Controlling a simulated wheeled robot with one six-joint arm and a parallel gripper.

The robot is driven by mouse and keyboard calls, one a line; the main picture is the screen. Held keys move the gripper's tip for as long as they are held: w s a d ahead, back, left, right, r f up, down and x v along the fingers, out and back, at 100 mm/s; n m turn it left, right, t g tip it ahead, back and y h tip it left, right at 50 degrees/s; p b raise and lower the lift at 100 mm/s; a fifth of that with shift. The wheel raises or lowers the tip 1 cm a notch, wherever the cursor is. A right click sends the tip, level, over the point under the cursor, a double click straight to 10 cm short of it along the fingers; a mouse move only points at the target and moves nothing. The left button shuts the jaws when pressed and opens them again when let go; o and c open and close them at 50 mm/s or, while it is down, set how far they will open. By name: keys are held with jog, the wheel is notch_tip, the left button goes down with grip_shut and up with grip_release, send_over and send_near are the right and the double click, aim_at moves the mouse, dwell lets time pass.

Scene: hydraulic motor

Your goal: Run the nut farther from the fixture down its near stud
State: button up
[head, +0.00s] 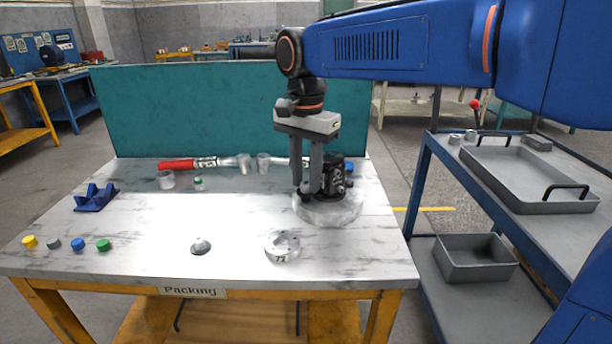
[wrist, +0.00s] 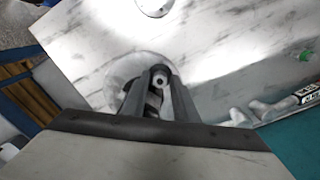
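The fixture (head: 345,213) is a pale round base at the back right of the table, with a black motor body (head: 335,172) standing on it. My gripper (head: 309,192) points down over this base, at the left side of the black body. In the wrist view my gripper (wrist: 158,83) has a small dark round piece with a pale centre (wrist: 160,79) at its fingertips. I cannot tell whether this is a nut or a stud end, or whether the fingers grip it. The fingers hide part of the motor, and neither nut is clearly visible.
A silver flanged disc (head: 283,247) and a grey cone (head: 201,246) lie at the front. A red-handled tool (head: 190,164) lies along the back by a teal panel (head: 190,110). Coloured caps and a blue cradle (head: 95,198) are at left. The table's middle is clear.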

jog(key=shift+c, duration=0.4)
grip_shut()
jog(key=m, duration=0.5)
jog(key=shift+f, duration=0.1)
jog(key=shift+m, duration=0.4)
jog(key=m, duration=0.4)
jog(key=shift+m, duration=0.3)
jog(key=shift+o, duration=0.4)
grip_release()
